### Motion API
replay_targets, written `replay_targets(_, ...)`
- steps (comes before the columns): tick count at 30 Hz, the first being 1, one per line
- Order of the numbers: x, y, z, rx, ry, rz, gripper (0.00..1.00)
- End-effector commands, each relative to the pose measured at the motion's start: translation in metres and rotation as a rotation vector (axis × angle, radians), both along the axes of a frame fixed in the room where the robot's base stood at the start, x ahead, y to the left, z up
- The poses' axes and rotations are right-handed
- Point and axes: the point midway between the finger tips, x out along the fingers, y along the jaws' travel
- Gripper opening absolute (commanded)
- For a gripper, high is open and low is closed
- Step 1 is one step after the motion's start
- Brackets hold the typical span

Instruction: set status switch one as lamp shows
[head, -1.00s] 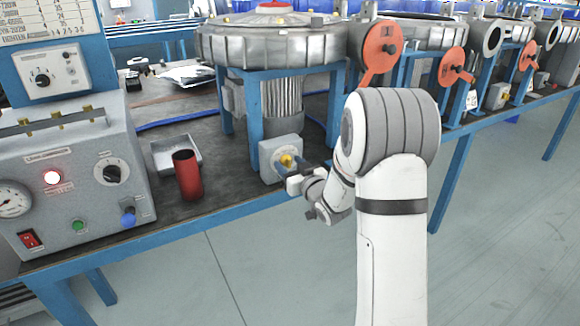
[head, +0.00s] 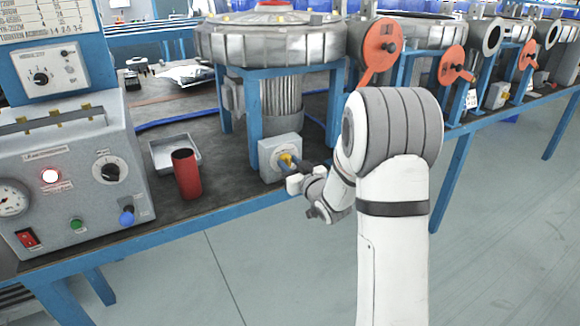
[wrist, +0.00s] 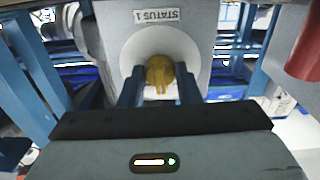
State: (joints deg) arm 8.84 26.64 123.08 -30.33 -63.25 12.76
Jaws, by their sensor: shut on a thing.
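The status switch one box (head: 268,166) is a pale box on the bench edge under the first blower. Its yellow knob (head: 286,159) faces my gripper (head: 291,164). The wrist view shows an upside-down "STATUS 1" label (wrist: 157,16) above the yellow knob (wrist: 160,70). My gripper (wrist: 160,84) has one finger on each side of the knob and is shut on it. The knob's ridge looks roughly upright in that view; the fingers hide part of its sides. In the head view, a lamp (head: 51,176) on the left console glows white with a red rim.
A red cylinder (head: 187,174) and a metal tray (head: 174,152) stand left of the switch box. The grey console (head: 70,200) carries a gauge, dial and buttons. Blue frame legs (head: 255,115) rise close behind the box. Open floor lies in front of the bench.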

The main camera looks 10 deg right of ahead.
Motion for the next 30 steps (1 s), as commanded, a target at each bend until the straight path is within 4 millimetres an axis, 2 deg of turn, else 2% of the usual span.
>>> replay_targets(12,0.0001,0.0002,-0.0066,-0.272,-0.092,0.001,0.07)
replay_targets(21,0.0003,0.0,-0.005,-0.506,-0.168,0.0,0.07)
replay_targets(30,0.0005,0.0,-0.0028,-0.665,-0.218,0.001,0.07)
